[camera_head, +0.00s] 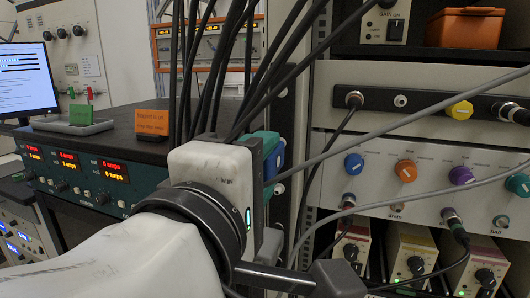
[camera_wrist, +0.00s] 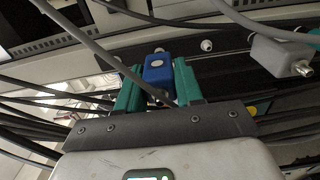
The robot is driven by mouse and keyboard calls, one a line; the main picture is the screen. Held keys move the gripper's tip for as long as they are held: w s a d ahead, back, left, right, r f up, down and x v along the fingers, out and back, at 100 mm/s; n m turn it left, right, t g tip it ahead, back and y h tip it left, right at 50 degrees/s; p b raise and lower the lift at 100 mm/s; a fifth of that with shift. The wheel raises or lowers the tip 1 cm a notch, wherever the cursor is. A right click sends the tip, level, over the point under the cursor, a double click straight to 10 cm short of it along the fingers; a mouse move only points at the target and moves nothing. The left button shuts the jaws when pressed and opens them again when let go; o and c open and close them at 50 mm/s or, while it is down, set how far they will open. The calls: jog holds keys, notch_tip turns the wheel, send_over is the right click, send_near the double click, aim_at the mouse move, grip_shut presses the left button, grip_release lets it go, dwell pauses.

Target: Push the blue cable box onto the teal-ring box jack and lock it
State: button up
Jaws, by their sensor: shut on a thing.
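My gripper (camera_wrist: 158,84) has two teal fingers, shut on the blue cable box (camera_wrist: 157,72) in the wrist view. A silver connector (camera_wrist: 158,49) sticks out of the box's far end. A grey cable crosses in front of the box. In the head view my gripper (camera_head: 271,157) is mostly hidden behind my own wrist, left of the panel; only teal and blue edges show. I cannot pick out the teal-ring jack with certainty. A pale jack (camera_wrist: 207,45) sits right of the box in the wrist view, apart from it.
Grey cables cross the knobbed panel (camera_head: 330,170) at right. A grey cable box (camera_wrist: 282,55) with a silver connector hangs at the right of the wrist view. Black cables (camera_head: 255,70) hang close above my wrist. An orange sign (camera_head: 152,122) stands on the rack at left.

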jog(key=shift+s+a, duration=0.1)
jog(key=shift+s, duration=0.15)
jog(key=p+v, duration=0.1)
jog(key=v, duration=0.4)
jog(key=shift+s, duration=0.2)
dwell(0.5)
jog(key=shift+s+a, duration=0.1)
